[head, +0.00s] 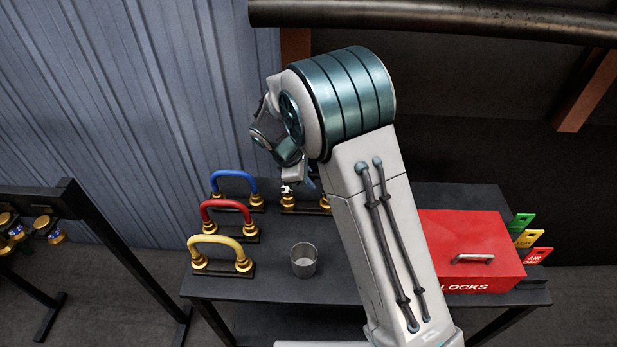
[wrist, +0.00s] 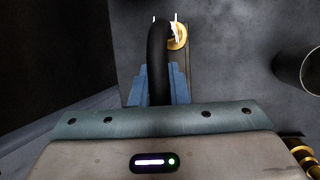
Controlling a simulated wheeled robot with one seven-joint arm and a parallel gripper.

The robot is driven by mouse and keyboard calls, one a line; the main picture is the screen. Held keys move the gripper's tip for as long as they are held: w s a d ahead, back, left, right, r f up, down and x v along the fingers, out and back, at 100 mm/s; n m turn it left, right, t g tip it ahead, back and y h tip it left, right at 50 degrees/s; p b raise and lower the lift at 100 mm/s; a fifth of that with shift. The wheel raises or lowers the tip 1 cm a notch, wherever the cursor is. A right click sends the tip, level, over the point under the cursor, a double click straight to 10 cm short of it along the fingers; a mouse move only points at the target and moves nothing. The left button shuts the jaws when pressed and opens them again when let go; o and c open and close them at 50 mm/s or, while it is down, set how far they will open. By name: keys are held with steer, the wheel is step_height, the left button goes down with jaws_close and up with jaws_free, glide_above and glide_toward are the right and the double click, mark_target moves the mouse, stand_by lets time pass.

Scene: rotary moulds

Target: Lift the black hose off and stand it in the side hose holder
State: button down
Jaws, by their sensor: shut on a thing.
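The black hose (wrist: 157,60) is a thick curved tube between the blue-grey fingers of my gripper (wrist: 156,88) in the wrist view. My gripper is shut on it. In the head view my gripper (head: 303,180) is partly hidden by my arm, above a dark holder base with brass fittings (head: 305,207) on the table. A brass fitting (wrist: 178,37) shows beside the far end of the hose in the wrist view, with small white pieces near it. I cannot tell whether the hose ends are seated in this holder or above it.
Blue (head: 233,177), red (head: 226,207) and yellow (head: 221,243) hoses stand in holders at the table's left. A metal cup (head: 304,260) is near them. A red LOCKS box (head: 470,252) and coloured tags are right. A black rack (head: 75,205) with brass fittings stands far left.

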steer(key=c, duration=1.3)
jaws_free()
steer(key=b+v, duration=0.1)
steer(key=v, duration=1.3)
steer(key=shift+b, duration=0.4)
steer(key=s+d+r+m+y, duration=0.1)
steer(key=s+d+r+m, duration=0.1)
steer(key=s+d+m, duration=0.35)
steer(key=s+d+r+m+y, duration=0.25)
steer(key=s+d, duration=0.35)
steer(key=d, duration=0.3)
steer(key=shift+s+d+f+m+t+y, duration=0.35)
steer(key=shift+s+d+m, duration=0.75)
steer(key=shift+s+m, duration=0.7)
steer(key=shift+s+d+f+m+t, duration=0.1)
steer(key=shift+s+d+f+m, duration=0.4)
steer(key=shift+s+d+m, duration=1.3)
steer(key=shift+s+d+f+m+t+y, duration=0.35)
steer(key=shift+s+m, duration=0.65)
steer(key=shift+s, duration=1.6)
